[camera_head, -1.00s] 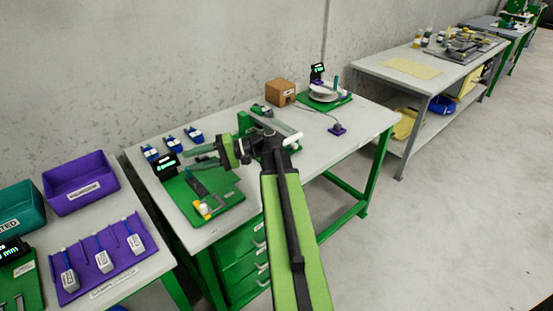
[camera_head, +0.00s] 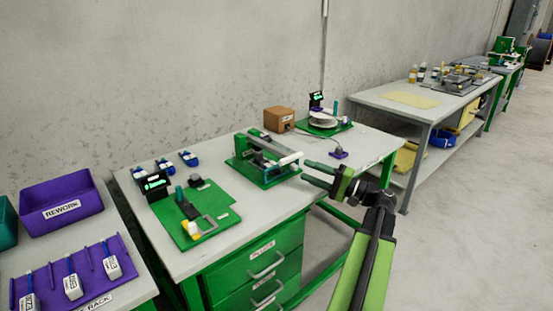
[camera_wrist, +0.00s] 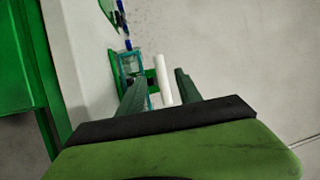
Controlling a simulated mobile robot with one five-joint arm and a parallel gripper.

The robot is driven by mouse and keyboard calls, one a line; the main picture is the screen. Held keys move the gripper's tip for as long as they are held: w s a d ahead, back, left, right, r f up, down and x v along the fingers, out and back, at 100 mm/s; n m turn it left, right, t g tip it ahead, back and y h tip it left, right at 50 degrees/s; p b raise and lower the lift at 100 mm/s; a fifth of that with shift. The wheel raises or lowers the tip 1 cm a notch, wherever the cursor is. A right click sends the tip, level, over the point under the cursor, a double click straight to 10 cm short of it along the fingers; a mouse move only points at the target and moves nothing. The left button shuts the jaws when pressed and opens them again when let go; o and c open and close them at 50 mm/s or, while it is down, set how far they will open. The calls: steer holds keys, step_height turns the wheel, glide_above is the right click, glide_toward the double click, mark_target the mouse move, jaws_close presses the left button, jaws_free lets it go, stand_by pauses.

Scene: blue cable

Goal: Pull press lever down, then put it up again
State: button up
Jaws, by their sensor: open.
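The press (camera_head: 262,168) stands on a green base in the middle of the workbench. Its grey lever arm (camera_head: 262,146) ends in a white handle (camera_head: 290,159) pointing toward the bench's front right. My gripper (camera_head: 309,172) is open and empty, just right of the handle, with its fingers pointing left toward it. In the wrist view the white handle (camera_wrist: 163,80) shows between the two open fingers, ahead of them. No contact is evident.
A green fixture board (camera_head: 200,215) with a small display (camera_head: 156,183) is left of the press. A brown box (camera_head: 279,119) and a round grey reel (camera_head: 322,120) stand behind. The aisle at right is clear floor.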

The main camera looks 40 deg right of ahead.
steer(key=p+x, duration=0.1)
steer(key=x, duration=1.1)
steer(key=shift+w, duration=0.25)
steer(key=shift+a, duration=0.1)
jaws_close()
steer(key=shift+p, duration=0.3)
stand_by(0.3)
